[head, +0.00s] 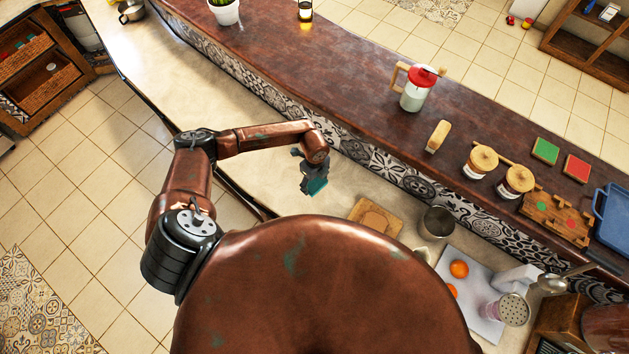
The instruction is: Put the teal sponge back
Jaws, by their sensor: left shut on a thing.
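The teal sponge (317,187) is held at the end of my left arm, which comes in from the left. My left gripper (313,182) is shut on it, with the dark fingers pointing down and hiding part of it. Gripper and sponge appear above the pale lower counter, left of a wooden board. My right gripper is out of view.
On the lower counter are a wooden board (377,214), a metal cup (436,222) and a white tray (478,292) with oranges. The raised brown counter (330,70) holds a red-lidded jug (416,90), jars (480,160) and a blue tray (612,215). The lower counter's left stretch is clear.

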